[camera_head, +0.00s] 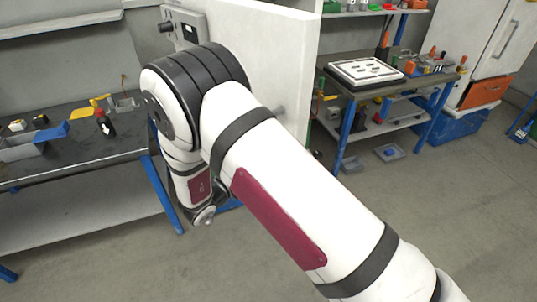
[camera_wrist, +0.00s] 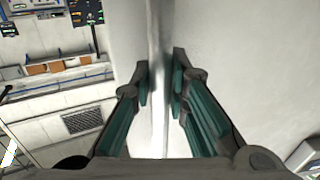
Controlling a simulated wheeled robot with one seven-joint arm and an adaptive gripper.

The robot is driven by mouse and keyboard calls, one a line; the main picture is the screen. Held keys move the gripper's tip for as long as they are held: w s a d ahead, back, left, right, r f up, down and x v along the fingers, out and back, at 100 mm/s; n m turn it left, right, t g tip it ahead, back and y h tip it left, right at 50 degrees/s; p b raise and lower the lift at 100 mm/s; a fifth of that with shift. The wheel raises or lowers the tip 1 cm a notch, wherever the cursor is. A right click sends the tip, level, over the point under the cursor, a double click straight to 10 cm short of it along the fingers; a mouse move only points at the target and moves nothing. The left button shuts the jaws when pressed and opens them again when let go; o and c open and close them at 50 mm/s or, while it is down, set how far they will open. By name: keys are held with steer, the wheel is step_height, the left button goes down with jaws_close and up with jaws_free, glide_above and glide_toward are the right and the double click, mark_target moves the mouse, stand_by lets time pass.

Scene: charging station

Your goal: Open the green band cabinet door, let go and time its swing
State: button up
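A broad, plain white panel (camera_head: 275,60), which looks like a cabinet door, stands upright behind my arm in the head view. A grey knob-like part shows low on its face, beside my arm. In the wrist view, my gripper (camera_wrist: 161,78) has its two green-padded fingers on either side of a narrow, bright upright strip (camera_wrist: 160,120), which looks like a door edge or handle bar. The fingertips are a small gap apart. I cannot tell whether the pads press on the strip. No green band shows.
A dark workbench (camera_head: 60,165) with small tools stands left. A workbench (camera_head: 340,92) bearing a white tray (camera_head: 365,72) stands right, with a blue box (camera_head: 450,125) beyond. Open floor (camera_head: 440,200) lies at front right. A grey box (camera_head: 187,28) sits behind my arm.

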steer(key=shift+o, duration=1.4)
steer(key=shift+s, duration=0.1)
